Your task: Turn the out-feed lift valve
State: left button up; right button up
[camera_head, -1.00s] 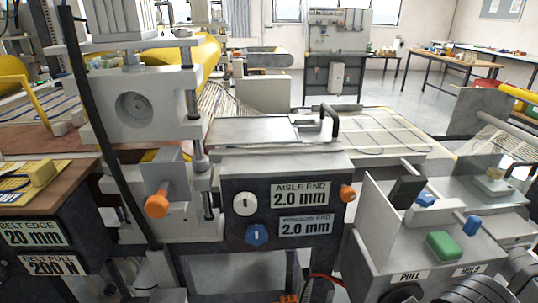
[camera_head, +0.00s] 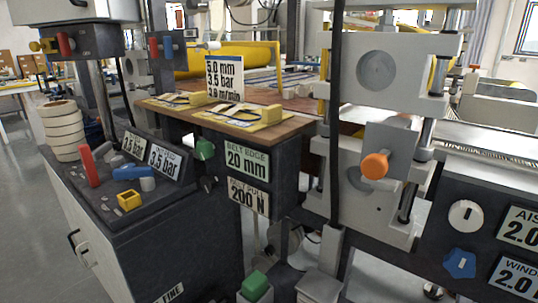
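A dark console (camera_head: 190,215) stands at the left. On its sloped top are a red lever (camera_head: 88,168), standing up, and a blue lever (camera_head: 133,173), lying nearly flat. Behind them are two white plates, a left one (camera_head: 134,145) and a right one (camera_head: 164,159), both appearing to read 3.5 bar. Their small upper lines are too small to read surely, so I cannot tell which lever is the out-feed lift valve. A yellow block-shaped control (camera_head: 129,199) sits nearer the console's front. Neither of my grippers is in view.
A stack of cream rings (camera_head: 62,130) stands at the console's back left. A wooden table (camera_head: 290,128) with yellow pads adjoins it. A roller frame with an orange knob (camera_head: 374,166) and a black upright bar (camera_head: 335,110) stand at the right. Grey floor is open at far left.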

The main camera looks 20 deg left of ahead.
aim_at(146, 174)
jog(key=k+u, duration=0.15)
jog(key=u, duration=1.25)
